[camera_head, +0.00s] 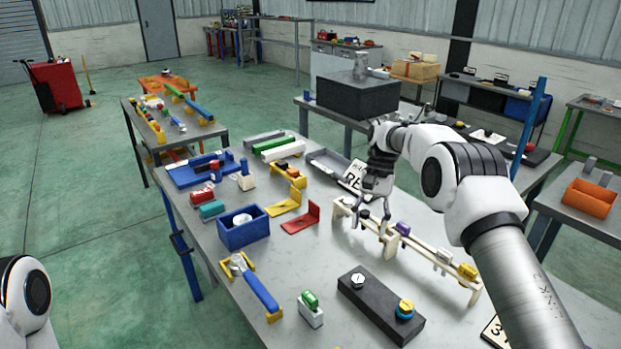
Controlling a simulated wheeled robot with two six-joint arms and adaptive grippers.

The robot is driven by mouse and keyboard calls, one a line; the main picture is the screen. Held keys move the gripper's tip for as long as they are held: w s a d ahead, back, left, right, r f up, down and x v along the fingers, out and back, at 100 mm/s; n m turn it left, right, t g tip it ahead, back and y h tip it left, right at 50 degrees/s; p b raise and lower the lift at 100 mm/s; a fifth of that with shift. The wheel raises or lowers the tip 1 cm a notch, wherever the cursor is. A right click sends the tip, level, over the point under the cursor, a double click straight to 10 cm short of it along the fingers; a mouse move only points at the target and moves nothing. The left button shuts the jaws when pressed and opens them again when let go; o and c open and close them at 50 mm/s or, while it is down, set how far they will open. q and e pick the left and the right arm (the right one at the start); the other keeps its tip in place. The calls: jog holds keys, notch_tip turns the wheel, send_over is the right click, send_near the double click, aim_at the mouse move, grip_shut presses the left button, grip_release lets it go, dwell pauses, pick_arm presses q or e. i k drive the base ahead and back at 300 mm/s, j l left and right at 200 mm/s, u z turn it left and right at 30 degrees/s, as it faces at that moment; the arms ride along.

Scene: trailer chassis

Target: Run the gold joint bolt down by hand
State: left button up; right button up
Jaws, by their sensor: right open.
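A dark grey block (378,312) lies near the front of the grey workbench. A gold round-headed bolt (405,307) with a teal ring at its base stands at the block's right end. A silver bolt head (357,281) stands at its left end. My right gripper (372,214) is open and points down at the left end of a cream rack, behind and apart from the dark block. A small black piece of the rack shows beside its fingertips; I cannot tell whether they touch. My left gripper is out of the picture.
The cream rack (432,252) also holds purple, silver and yellow pieces. A blue bin (243,228), a blue-handled tool (258,288) and a green-topped piece (310,308) lie left of the block. A black box (355,97) stands behind my right arm.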

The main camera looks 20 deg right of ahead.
aim_at(405, 309)
jog(key=k+j, duration=0.5)
jog(key=k, duration=0.15)
jog(key=k+j, duration=0.55)
jog(key=k, duration=0.15)
